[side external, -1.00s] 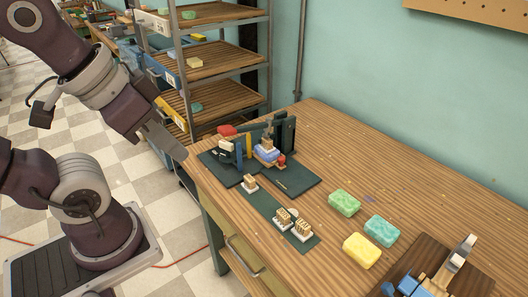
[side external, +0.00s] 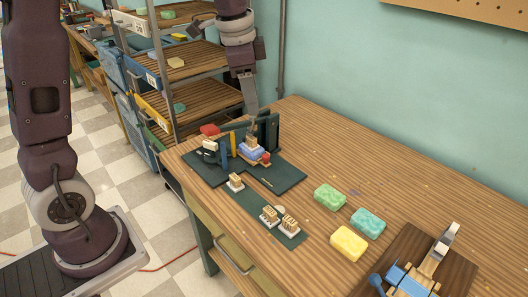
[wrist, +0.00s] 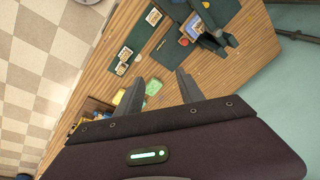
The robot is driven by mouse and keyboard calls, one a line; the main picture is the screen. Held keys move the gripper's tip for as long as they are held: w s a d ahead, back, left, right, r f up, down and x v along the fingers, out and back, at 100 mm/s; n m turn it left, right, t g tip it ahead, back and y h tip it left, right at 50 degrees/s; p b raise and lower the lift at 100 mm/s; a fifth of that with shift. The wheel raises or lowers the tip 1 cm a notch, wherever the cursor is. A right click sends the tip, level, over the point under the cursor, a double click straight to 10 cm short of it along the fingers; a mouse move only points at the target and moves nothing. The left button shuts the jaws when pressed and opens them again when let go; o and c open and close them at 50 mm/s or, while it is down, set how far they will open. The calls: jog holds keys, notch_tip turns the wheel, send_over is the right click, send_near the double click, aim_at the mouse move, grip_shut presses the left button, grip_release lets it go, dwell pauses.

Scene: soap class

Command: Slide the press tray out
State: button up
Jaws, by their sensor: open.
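The press (side external: 268,132) is a dark green frame on a dark green base plate at the left end of the bench. A pale blue-violet piece (side external: 250,153), perhaps the press tray, sits low in it under a tan stamp, with a red knob (side external: 266,158) at its right end. In the wrist view the press (wrist: 213,33) is at the upper right and the red knob (wrist: 184,41) shows beside it. My gripper (wrist: 160,86) is open and empty, its fingers apart. In the side view it hangs above and behind the press, apparently not touching the tray.
Several stamps (side external: 289,223) stand on a green mat in front of the press. Green (side external: 330,196), teal (side external: 368,223) and yellow (side external: 348,243) soaps lie to the right. A wooden board with blue tools (side external: 410,280) is at front right. A shelf rack (side external: 195,60) stands behind.

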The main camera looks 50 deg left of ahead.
jog(key=w+a+f+m+g, duration=0.1)
jog(key=w+a+f+m, duration=0.15)
jog(key=w+f, duration=0.35)
jog(key=m+g, duration=0.1)
jog(key=m, duration=0.2)
send_over(266, 155)
notch_tip(266, 155, down, 13)
jog(key=shift+s+d+f, duration=0.1)
jog(key=shift+m, duration=0.25)
notch_tip(266, 155, down, 7)
jog(key=shift+r, duration=0.1)
grip_shut()
